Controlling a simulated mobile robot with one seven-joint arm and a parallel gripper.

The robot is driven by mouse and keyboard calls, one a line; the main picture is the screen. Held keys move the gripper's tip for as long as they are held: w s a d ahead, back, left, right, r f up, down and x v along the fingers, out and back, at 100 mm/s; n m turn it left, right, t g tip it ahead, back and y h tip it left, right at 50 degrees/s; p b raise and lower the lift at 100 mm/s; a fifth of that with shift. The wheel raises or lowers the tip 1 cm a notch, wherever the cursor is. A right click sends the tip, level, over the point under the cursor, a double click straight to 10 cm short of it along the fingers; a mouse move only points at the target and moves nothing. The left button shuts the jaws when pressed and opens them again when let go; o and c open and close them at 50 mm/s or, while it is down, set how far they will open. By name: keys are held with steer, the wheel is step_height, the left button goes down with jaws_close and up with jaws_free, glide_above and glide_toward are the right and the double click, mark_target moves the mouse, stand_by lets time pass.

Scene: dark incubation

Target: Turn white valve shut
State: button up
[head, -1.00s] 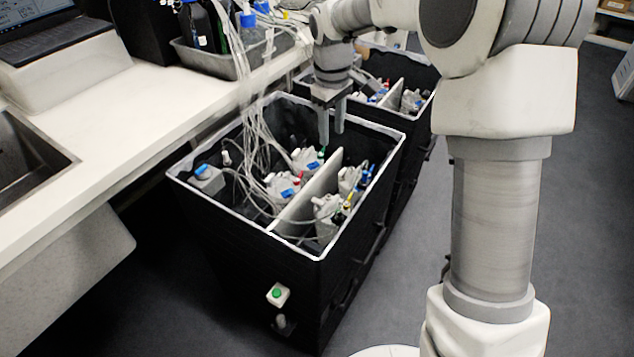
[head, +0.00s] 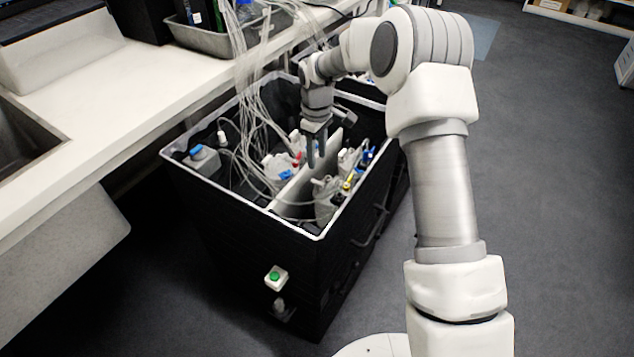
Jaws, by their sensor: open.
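My gripper (head: 316,161) is open, its two grey fingers pointing down into the near black bin (head: 265,222), close to the white divider (head: 298,190). The fingers look empty; whether they touch anything cannot be told. Pale canisters stand on both sides of the divider, such as one at its left (head: 277,166). Small red, blue and yellow fittings show on and around them. A small white fitting (head: 221,138) stands near the bin's left wall. I cannot tell which part is the white valve; my gripper hides some of the fittings.
Many clear tubes (head: 243,90) run from the counter (head: 95,95) down into the bin, left of my gripper. A grey tray (head: 205,38) stands on the counter. A green button (head: 275,275) is on the bin's front. Floor at the right is clear.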

mark_target(317, 182)
step_height(317, 182, down, 10)
steer(key=shift+r+b, duration=0.1)
steer(key=shift+b, duration=0.8)
jaws_close()
